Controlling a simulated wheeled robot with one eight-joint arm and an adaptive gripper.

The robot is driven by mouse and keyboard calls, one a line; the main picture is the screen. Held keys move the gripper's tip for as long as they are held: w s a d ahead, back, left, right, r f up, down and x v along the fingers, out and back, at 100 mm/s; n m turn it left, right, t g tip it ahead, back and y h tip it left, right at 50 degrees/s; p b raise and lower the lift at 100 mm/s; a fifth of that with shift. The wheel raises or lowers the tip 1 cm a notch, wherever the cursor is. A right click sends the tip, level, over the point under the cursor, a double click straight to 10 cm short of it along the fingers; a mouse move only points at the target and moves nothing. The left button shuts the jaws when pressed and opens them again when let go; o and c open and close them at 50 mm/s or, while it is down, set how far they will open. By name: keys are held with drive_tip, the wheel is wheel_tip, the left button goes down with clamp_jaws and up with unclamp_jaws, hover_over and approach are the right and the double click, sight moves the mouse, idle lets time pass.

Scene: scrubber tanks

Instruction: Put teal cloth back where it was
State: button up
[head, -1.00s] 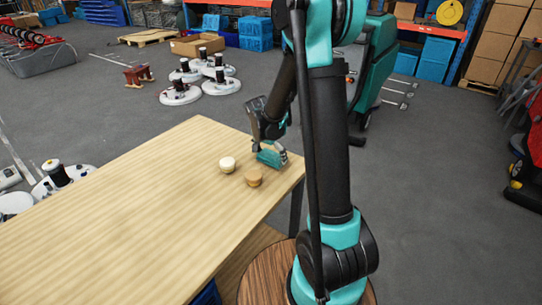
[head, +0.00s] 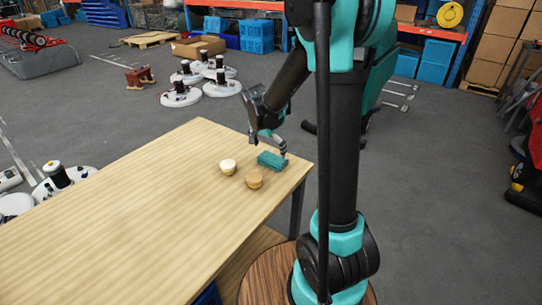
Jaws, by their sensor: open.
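The teal cloth (head: 271,160) lies as a small folded block on the wooden table (head: 130,215), near its far right corner. My gripper (head: 268,142) is open just above and behind the cloth, with one finger close to the cloth's right end. I cannot tell whether that finger touches it. A cream round object (head: 228,166) stands left of the cloth, and a tan round object (head: 254,180) stands just in front of it.
The left and near parts of the tabletop are bare. Several white round pads (head: 222,88) with dark hubs lie on the floor behind the table. Shelves with blue crates (head: 258,34) stand at the back.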

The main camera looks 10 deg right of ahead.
drive_tip(key=v, duration=0.6)
drive_tip(key=s+d+f+n, duration=0.2)
drive_tip(key=s+n, duration=0.1)
drive_tip(key=s, duration=0.4)
drive_tip(key=s+d+f+n+t+y, duration=0.1)
drive_tip(key=s+d+f+n, duration=0.1)
drive_tip(key=s, duration=0.6)
drive_tip(key=s+d+f+n+y, duration=0.1)
drive_tip(key=s+d+f+n, duration=0.1)
drive_tip(key=s, duration=0.5)
drive_tip(key=shift+s+d+f+n+t, duration=0.2)
drive_tip(key=shift+d+f+n+t, duration=0.2)
drive_tip(key=shift+f+n, duration=0.55)
drive_tip(key=shift+r, duration=0.15)
drive_tip(key=shift+c, duration=0.6)
